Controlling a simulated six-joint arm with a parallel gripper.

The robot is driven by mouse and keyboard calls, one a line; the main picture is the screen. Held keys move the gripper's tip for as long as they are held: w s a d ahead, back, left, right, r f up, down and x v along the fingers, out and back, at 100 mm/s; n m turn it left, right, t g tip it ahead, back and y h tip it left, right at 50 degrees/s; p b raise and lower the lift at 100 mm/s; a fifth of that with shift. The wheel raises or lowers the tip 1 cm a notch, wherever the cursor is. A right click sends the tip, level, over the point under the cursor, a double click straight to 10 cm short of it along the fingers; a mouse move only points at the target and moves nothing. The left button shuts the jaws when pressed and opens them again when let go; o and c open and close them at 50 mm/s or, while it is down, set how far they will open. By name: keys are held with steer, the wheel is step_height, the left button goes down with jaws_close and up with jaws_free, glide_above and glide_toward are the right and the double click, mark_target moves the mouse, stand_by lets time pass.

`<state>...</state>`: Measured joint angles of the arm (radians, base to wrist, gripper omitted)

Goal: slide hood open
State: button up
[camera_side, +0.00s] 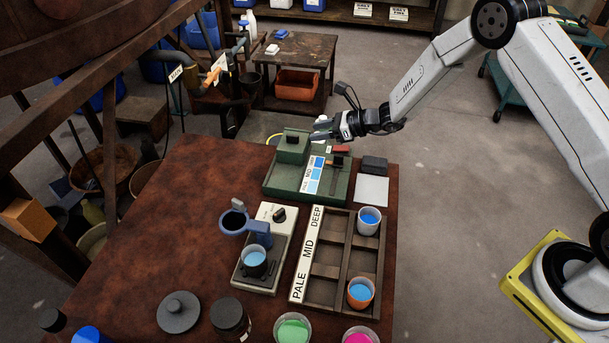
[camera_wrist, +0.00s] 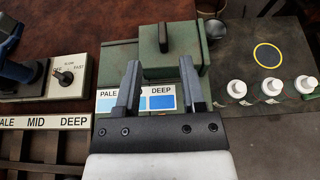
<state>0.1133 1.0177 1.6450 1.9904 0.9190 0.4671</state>
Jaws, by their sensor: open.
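The hood (camera_side: 292,150) is a green box cover with a dark upright handle (camera_side: 293,137). It sits on the far left part of a green instrument (camera_side: 275,191) that carries a PALE–MID–DEEP strip with blue patches. In the wrist view the hood (camera_wrist: 188,58) and its dark handle (camera_wrist: 163,37) lie just beyond my fingertips. My gripper (camera_side: 322,132) is open and empty, above the instrument and close to the right of the handle. In the wrist view my gripper (camera_wrist: 159,68) shows a gap between its fingers. Its fingers partly cover the colour strip (camera_wrist: 160,102).
A stirrer plate (camera_side: 262,262) with a knob and a cup stands in front of the instrument. A wooden rack (camera_side: 335,250) holds cups at its right. White-capped bottles (camera_wrist: 270,88) stand right of the instrument in the wrist view. The brown tabletop (camera_side: 180,230) is clear at left.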

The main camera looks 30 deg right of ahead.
mark_target(294, 135)
steer(key=shift+w, duration=0.15)
steer(key=shift+f, duration=0.1)
steer(key=shift+x, duration=3.8)
jaws_close()
